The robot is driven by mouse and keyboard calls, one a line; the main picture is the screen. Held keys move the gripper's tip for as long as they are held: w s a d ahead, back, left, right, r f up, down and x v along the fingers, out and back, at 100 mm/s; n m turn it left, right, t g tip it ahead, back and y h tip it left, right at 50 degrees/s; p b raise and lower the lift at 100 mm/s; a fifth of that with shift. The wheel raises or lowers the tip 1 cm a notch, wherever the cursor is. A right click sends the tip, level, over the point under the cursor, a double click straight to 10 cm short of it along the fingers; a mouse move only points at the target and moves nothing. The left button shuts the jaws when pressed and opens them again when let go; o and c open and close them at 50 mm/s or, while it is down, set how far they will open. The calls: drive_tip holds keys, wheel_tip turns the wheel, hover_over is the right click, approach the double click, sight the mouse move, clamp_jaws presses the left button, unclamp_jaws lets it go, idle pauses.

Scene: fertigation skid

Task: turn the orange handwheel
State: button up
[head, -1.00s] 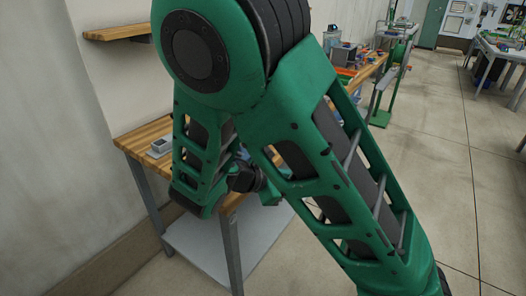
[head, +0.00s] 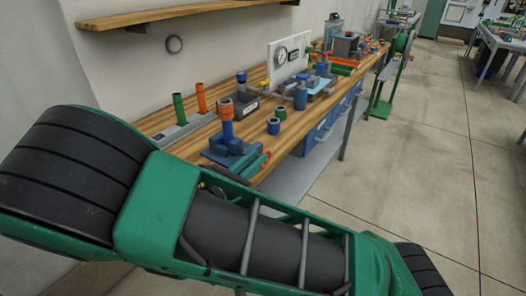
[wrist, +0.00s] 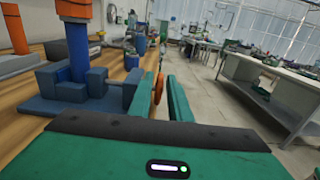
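The orange handwheel (wrist: 158,92) shows nearly edge-on in the wrist view, in the gap between my green fingers. A small orange edge of it shows by the fingertips in the head view (head: 268,154). My gripper (wrist: 160,88) is open, with its two fingers apart on either side of the wheel. I cannot tell whether they touch it. To the left stands a blue block fixture (wrist: 75,90) with an upright blue pipe and orange collar. It also shows in the head view (head: 227,140), partly behind my arm.
The wooden bench (head: 180,150) runs away along the wall. A grey base with green and orange tubes (head: 180,132), blue and green cups (head: 273,126), and a white gauge panel (head: 288,62) stand on it. The floor (head: 420,180) to the right is clear.

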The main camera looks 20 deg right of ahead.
sight(265, 150)
drive_tip(key=shift+x, duration=2.6)
clamp_jaws()
